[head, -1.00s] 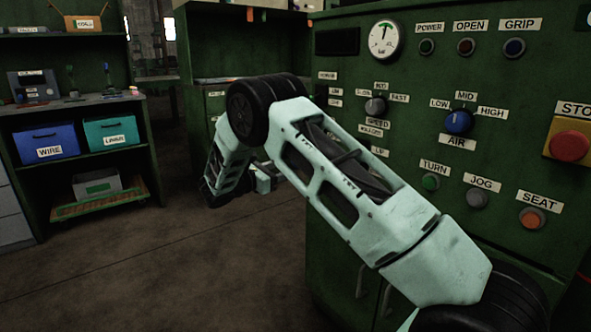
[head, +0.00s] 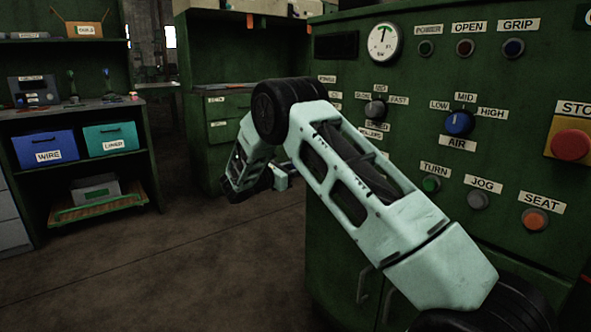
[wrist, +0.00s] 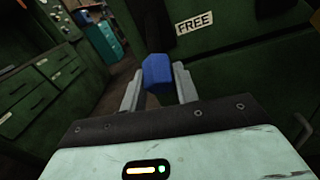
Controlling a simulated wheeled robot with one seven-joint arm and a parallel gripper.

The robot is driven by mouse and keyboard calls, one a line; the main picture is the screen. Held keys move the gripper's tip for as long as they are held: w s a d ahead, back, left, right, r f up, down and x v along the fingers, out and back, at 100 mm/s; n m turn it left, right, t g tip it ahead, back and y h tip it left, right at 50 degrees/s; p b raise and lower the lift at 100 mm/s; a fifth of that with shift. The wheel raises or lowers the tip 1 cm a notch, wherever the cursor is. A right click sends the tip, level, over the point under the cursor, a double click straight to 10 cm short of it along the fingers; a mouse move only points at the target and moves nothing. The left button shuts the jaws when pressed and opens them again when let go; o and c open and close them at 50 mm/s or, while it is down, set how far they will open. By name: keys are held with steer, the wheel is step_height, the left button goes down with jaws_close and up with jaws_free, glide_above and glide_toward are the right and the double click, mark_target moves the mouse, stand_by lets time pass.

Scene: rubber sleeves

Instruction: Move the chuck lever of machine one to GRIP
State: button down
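In the wrist view a blue block-shaped knob (wrist: 157,72) stands between the two grey fingers of my gripper (wrist: 158,88). It looks like the handle of the chuck lever; its shaft is hidden. The fingers are apart, one on each side of the knob and very close to it. I cannot tell whether they press on it. A FREE label (wrist: 195,22) is on the green machine face just right of the knob. No GRIP label for the lever shows. In the head view my gripper is at the far end of my arm, and the lever is hidden.
The green machine panel (head: 400,130) stands on the right, with a GRIP button (head: 513,47), dials and a red stop button (head: 570,145). A shelf (head: 95,195) with a blue box (head: 45,140) and a teal box (head: 110,136) is at left. The floor (head: 180,265) between is clear.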

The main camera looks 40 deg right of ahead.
steer(key=shift+r, duration=0.15)
steer(key=p, duration=0.1)
steer(key=r+y+p, duration=0.1)
steer(key=p, duration=0.1)
steer(key=shift+a+r, duration=0.25)
steer(key=shift+r, duration=0.05)
steer(key=r+y+p, duration=0.1)
steer(key=p, duration=0.3)
steer(key=r+y+p, duration=0.2)
steer(key=p, duration=0.2)
steer(key=shift+a+r, duration=0.1)
steer(key=shift+a, duration=0.3)
steer(key=r+y+p, duration=0.2)
steer(key=p, duration=0.4)
steer(key=r+y+p, duration=0.2)
steer(key=y+p, duration=0.1)
steer(key=p, duration=0.3)
steer(key=shift+d+r+y+p, duration=0.2)
steer(key=shift+y+p, duration=0.1)
steer(key=shift+p, duration=0.05)
steer(key=y+p, duration=0.1)
steer(key=p, duration=0.1)
steer(key=r+y+p, duration=0.1)
steer(key=p, duration=0.1)
steer(key=shift+d+m, duration=0.25)
steer(key=shift+m, duration=0.05)
steer(key=shift+d+p, duration=0.1)
steer(key=shift+p, duration=0.4)
steer(key=shift+y, duration=0.3)
